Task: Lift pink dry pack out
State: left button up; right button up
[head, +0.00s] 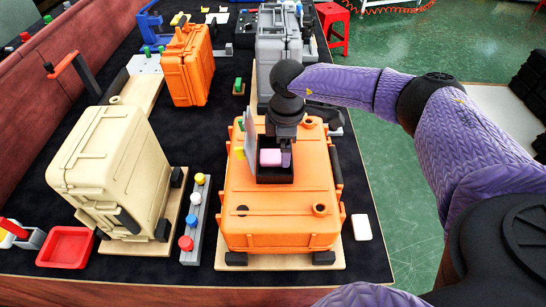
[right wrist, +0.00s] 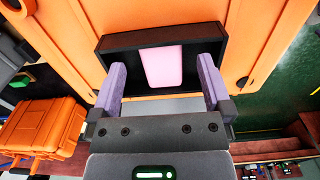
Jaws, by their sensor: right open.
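The pink dry pack (head: 270,157) sits in a small black open box (head: 276,178) on top of the near orange case (head: 280,206). In the right wrist view the pink pack (right wrist: 162,66) stands out against the dark inside of the black box (right wrist: 208,42). My right gripper (head: 286,152) is over the box, pointing down. Its purple fingers are open, one on each side of the pack, with a visible gap to it in the right wrist view (right wrist: 162,72). The gripper hides part of the box in the head view. My left gripper is out of view.
A beige case (head: 112,165), a strip with coloured knobs (head: 194,225) and a red tray (head: 66,246) lie to the left. Another orange case (head: 187,68) and a grey case (head: 277,45) stand behind.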

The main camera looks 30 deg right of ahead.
notch_tip(320, 180, down, 3)
jog(key=shift+r, duration=0.15)
jog(key=c, duration=1.2)
notch_tip(320, 180, up, 25)
jog(key=p, duration=1)
jog(key=shift+c, duration=0.2)
